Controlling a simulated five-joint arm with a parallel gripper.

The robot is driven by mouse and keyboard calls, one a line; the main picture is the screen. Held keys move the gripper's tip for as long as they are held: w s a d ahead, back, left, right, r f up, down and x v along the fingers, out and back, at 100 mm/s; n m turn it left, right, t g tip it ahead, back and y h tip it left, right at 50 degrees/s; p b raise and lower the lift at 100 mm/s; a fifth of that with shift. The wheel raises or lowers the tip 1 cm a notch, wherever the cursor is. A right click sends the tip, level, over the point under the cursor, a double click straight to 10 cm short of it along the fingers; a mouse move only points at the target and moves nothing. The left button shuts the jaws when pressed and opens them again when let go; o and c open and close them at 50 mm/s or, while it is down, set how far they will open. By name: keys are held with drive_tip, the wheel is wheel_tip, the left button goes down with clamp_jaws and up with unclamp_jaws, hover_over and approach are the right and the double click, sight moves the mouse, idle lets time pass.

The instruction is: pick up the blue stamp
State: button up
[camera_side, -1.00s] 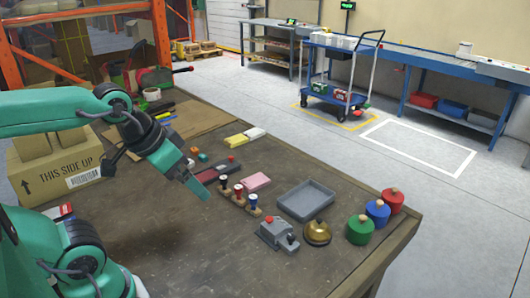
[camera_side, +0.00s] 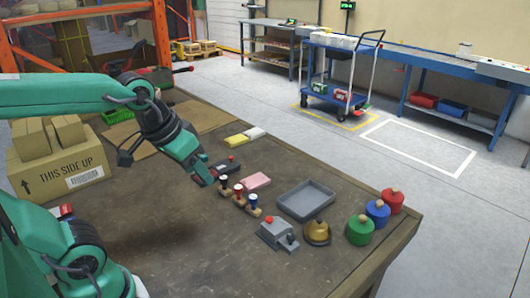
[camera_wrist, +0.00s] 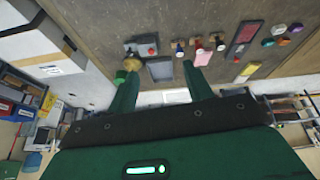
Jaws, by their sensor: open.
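The blue stamp (camera_side: 253,200) stands upright at the near right end of a small wooden rack, beside a red stamp (camera_side: 238,189) and a dark-topped stamp (camera_side: 223,182). In the wrist view the blue stamp (camera_wrist: 180,45) is above and between my finger tips, still apart from them. My gripper (camera_side: 208,179) is at the far left end of the rack in the side view, tilted downward and close to the dark-topped stamp. In the wrist view my gripper (camera_wrist: 160,76) has its two fingers spread, with nothing held between them.
A grey tray (camera_side: 332,196), pink pad (camera_side: 257,181) and dark pad (camera_side: 228,164) lie behind the rack. A grey device with a red button (camera_side: 272,233), brass bell (camera_side: 317,233) and coloured pots (camera_side: 360,230) stand to the right. The near tabletop is clear.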

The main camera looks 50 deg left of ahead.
drive_tip(key=w+a+f+n+g, duration=0.1)
drive_tip(key=w+f+n, duration=0.1)
drive_tip(key=w, duration=0.3)
drive_tip(key=w+a+f+n+g, duration=0.2)
drive_tip(key=w, duration=0.4)
drive_tip(key=n+g, duration=0.2)
drive_tip(key=n, duration=0.2)
hover_over(253, 197)
drive_tip(key=f, duration=0.9)
drive_tip(key=shift+s+f, duration=0.25)
drive_tip(key=shift+w+a+f+n, duration=0.1)
drive_tip(key=shift+w+f+n, duration=0.2)
drive_tip(key=shift+f, duration=0.3)
drive_tip(key=shift+f, duration=0.15)
drive_tip(key=shift+f, duration=1.15)
drive_tip(key=shift+f, duration=0.15)
drive_tip(key=shift+f, duration=2.45)
drive_tip(key=shift+c, duration=0.4)
drive_tip(key=c, duration=1)
